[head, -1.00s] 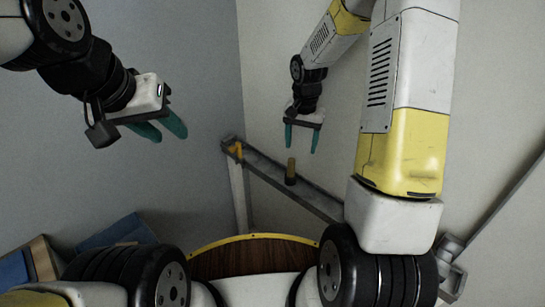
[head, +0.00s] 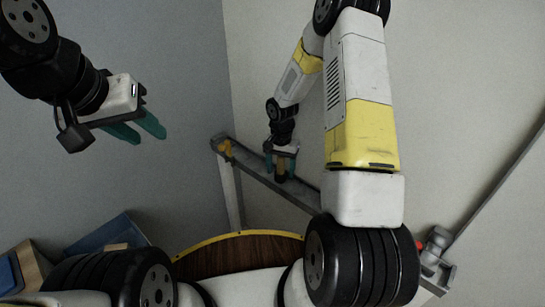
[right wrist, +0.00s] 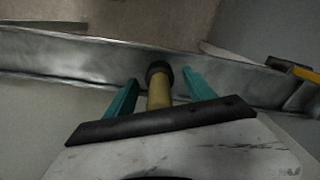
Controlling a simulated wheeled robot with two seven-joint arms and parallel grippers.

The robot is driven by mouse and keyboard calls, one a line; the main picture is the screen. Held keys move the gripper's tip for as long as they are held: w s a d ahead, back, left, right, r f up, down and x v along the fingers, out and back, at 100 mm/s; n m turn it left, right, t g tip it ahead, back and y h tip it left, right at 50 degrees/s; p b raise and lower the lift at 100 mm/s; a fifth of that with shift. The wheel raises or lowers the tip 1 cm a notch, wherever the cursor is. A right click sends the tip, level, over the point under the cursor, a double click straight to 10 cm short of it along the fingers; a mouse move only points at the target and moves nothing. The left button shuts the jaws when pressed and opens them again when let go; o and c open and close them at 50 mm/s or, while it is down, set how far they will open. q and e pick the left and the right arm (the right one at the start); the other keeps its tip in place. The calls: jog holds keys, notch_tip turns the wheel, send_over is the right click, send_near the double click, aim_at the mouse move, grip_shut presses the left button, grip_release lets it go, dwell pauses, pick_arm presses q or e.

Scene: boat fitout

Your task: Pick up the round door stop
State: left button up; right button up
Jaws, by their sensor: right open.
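The round door stop (right wrist: 159,92) is a short brass-coloured cylinder with a dark end. In the right wrist view it lies between the teal fingers of my right gripper (right wrist: 160,80), with a gap visible beside it. In the head view my right gripper (head: 281,171) is down at the grey metal ledge (head: 258,174), its fingers around the door stop, which is partly hidden there. My right gripper is open. My left gripper (head: 148,133) is open and empty, high at the left, far from the door stop.
A yellow-orange object (head: 225,150) sits at the ledge's left end. A wood-topped surface with a yellow rim (head: 238,234) is at the lower middle. Blue boxes (head: 105,234) stand at the lower left. A grey fitting with a red part (head: 437,243) is at the lower right.

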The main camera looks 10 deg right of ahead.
grip_shut()
jog(key=shift+r, duration=0.1)
dwell(0.3)
